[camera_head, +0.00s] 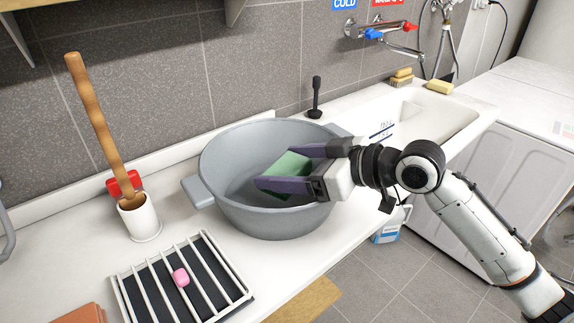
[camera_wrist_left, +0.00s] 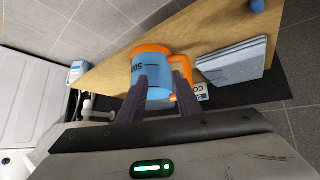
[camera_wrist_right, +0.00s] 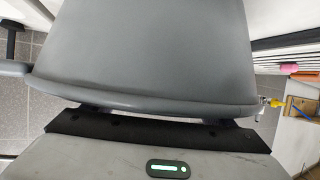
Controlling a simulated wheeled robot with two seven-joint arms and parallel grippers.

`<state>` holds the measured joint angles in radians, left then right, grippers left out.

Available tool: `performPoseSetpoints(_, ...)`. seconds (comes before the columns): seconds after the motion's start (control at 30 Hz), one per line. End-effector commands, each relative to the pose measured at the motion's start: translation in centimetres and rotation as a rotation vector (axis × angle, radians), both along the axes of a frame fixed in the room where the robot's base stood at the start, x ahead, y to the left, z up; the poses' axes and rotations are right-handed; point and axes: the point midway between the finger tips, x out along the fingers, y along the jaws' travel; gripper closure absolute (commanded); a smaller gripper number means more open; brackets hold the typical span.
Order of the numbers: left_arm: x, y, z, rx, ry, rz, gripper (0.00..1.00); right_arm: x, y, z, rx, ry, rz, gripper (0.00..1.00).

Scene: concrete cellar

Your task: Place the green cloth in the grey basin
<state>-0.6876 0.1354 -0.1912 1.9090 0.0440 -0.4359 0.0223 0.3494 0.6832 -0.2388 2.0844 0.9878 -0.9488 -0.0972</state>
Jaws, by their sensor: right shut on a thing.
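The grey basin (camera_head: 260,221) stands on the white counter, with a side handle at its left. My right gripper (camera_head: 284,168) reaches into its opening from the right, shut on the green cloth (camera_head: 290,162), which shows between the purple fingers inside the rim. Whether the cloth touches the basin floor is hidden. In the right wrist view the basin wall (camera_wrist_right: 155,50) fills the middle and hides the fingertips and cloth. My left gripper (camera_wrist_left: 160,92) shows only in the left wrist view, its fingers apart with a blue and orange mug (camera_wrist_left: 152,75) beyond them.
A white holder (camera_head: 139,218) with a wooden-handled tool stands left of the basin. The sink (camera_head: 430,117) and taps are at the right. Grey folded pieces (camera_wrist_left: 235,62) lie beside the mug.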

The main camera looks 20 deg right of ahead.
Motion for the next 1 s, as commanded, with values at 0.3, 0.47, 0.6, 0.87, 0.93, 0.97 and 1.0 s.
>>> performPoseSetpoints(0.3,0.2,0.0,-0.2,0.001,-0.003,0.000,0.69,0.0,0.0,-1.2,-0.002,0.002,0.000,0.44)
performPoseSetpoints(0.47,0.2,0.0,-0.2,0.001,-0.004,0.000,0.69,-0.1,0.0,-1.5,-0.005,0.008,0.001,0.21)
performPoseSetpoints(0.6,0.2,0.0,-0.2,0.001,-0.004,0.000,0.69,-0.1,0.0,-1.7,-0.006,0.012,0.001,0.04)
performPoseSetpoints(0.87,0.2,0.1,-0.1,0.001,-0.004,0.000,0.69,-0.2,0.0,-1.6,-0.007,0.017,0.002,0.04)
performPoseSetpoints(0.93,0.2,0.0,0.1,0.001,-0.003,0.000,0.69,-0.1,0.1,-0.9,-0.007,0.015,0.003,0.04)
performPoseSetpoints(0.97,0.2,0.0,0.2,0.001,-0.003,0.000,0.69,-0.1,0.1,-0.4,-0.006,0.014,0.003,0.04)
performPoseSetpoints(1.0,0.2,0.0,0.0,0.001,-0.004,0.000,0.69,-0.6,-0.5,-0.5,-0.008,0.015,0.000,0.04)
